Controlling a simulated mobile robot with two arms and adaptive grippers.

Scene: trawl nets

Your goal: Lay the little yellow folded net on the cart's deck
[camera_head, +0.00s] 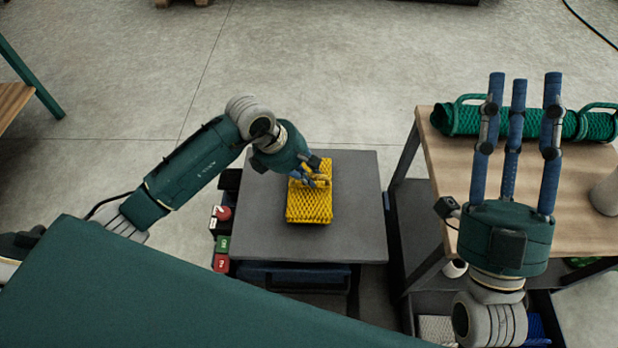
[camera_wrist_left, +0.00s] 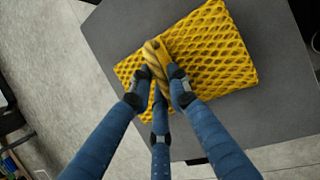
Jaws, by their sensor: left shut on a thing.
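The little yellow folded net (camera_head: 309,204) is over the middle of the cart's grey deck (camera_head: 266,221). It looks to be on the deck or just above it; I cannot tell which. My left gripper (camera_head: 313,177) is shut on the rope handle at the net's far end. In the left wrist view the fingers (camera_wrist_left: 158,88) close around the twisted handle, and the yellow mesh (camera_wrist_left: 210,50) spreads flat beyond them over the deck (camera_wrist_left: 120,40). My right gripper (camera_head: 519,80) is empty, its three blue fingers spread apart, above the wooden table at the right.
A rolled green net (camera_head: 460,120) with handles lies on the wooden table (camera_head: 440,165) at the right. Red and green buttons (camera_head: 222,243) sit at the cart's left side. Bins with white and blue nets (camera_head: 437,329) stand below the table. The deck around the yellow net is clear.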

